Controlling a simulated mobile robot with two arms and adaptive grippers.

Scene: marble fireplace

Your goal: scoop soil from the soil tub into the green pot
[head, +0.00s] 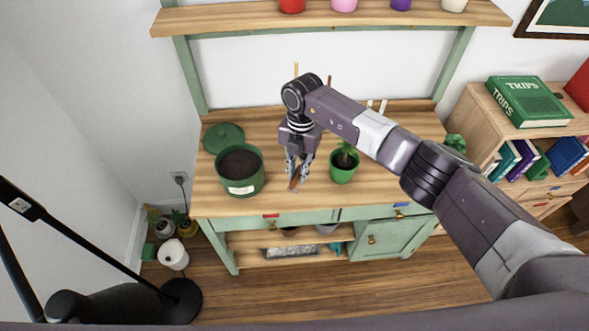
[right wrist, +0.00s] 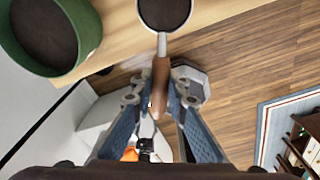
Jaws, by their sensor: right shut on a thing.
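The soil tub (head: 244,188) is a green round container with a pale label, full of dark soil, on the left of the wooden bench. Its rim also shows at the upper left of the right wrist view (right wrist: 88,52). The green pot (head: 343,175) stands right of it and holds a leafy plant. My right gripper (head: 297,181) is between tub and pot, near the bench's front edge. It is shut on the brown handle of a scoop (right wrist: 160,78). The scoop's round metal-rimmed bowl is dark inside, like soil. In the head view the bowl is hard to make out. My left gripper is out of view.
A green lid (head: 223,136) lies behind the tub. A shelf (head: 235,20) with several colored pots runs above the bench (head: 275,120). A bookcase with a green book (head: 528,101) stands at the right. Bench surface around the tub and pot is mostly clear.

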